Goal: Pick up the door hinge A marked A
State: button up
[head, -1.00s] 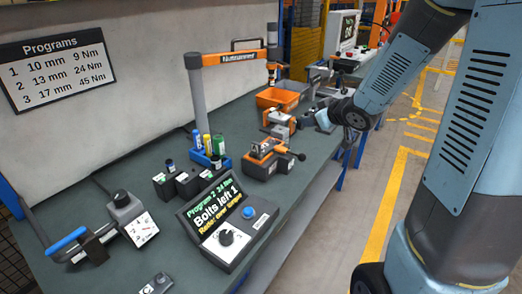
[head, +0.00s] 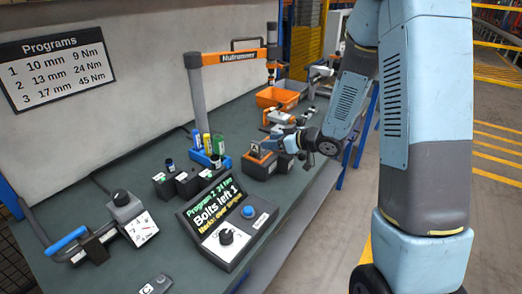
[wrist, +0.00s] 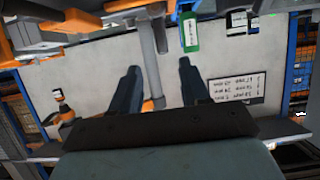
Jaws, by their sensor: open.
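The door hinge A (head: 255,149) appears as a small grey piece with an "A" mark, standing in an orange and dark holder (head: 262,167) on the bench. It is small, and my gripper partly covers it on the right. My gripper (head: 272,143) is level with the hinge, just to its right, with its fingers reaching left toward it. I cannot tell whether they touch it. In the wrist view my gripper (wrist: 157,68) has its two fingers apart with no hinge seen between them; I cannot pick out the hinge there.
An orange bin (head: 277,97) and the post of an orange-armed stand (head: 197,105) are behind. Blue, yellow and green items stand in a blue rack (head: 210,158) to the left. A control box (head: 228,220) stands nearer. The bench front edge is close on the right.

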aim_at(257, 142)
jog(key=shift+s+x, duration=0.2)
jog(key=shift+x, duration=3.3)
jog(key=shift+a+f, duration=0.1)
jog(key=shift+a, duration=0.05)
grip_shut()
